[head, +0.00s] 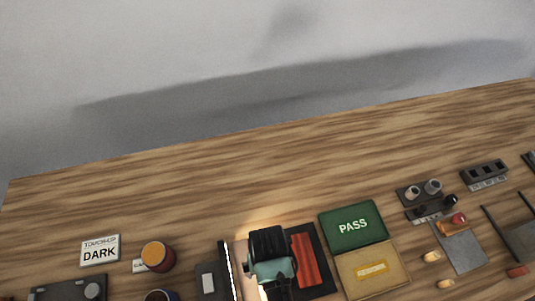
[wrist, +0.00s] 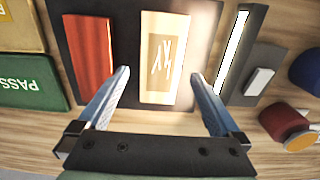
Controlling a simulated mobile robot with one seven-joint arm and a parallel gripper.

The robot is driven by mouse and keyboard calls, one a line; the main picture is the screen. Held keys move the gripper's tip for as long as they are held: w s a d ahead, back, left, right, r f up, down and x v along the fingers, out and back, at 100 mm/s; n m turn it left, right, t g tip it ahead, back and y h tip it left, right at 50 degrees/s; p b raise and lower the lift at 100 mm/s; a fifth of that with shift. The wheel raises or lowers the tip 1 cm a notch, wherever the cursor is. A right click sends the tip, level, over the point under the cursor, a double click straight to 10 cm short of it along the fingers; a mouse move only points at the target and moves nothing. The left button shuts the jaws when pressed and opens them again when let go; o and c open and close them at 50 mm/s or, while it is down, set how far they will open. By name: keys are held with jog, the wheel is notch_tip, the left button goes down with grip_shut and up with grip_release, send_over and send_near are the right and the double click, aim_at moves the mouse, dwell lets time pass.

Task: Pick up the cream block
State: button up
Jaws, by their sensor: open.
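The cream block (wrist: 150,28) is a pale upright rectangle with a tan panel and white scribbled mark in the wrist view. It lies on a dark mat (wrist: 127,20) beside a red block (wrist: 93,50). My gripper (wrist: 160,76) is open, its two blue-grey fingers spread on either side of the cream block's near part, with gaps to both sides. I cannot tell its height above the block. In the head view my gripper (head: 271,266) hides most of the cream block; the red block (head: 304,260) shows to its right.
A slim dark fixture with a bright strip (wrist: 232,50) stands right of the mat in the wrist view. In the head view, the green PASS tray (head: 352,228) and a tan tray (head: 372,269) lie right, an orange-topped pot (head: 157,256) left. The back of the table is clear.

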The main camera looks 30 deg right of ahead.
jog(key=shift+f, duration=2.05)
jog(key=c, duration=1.4)
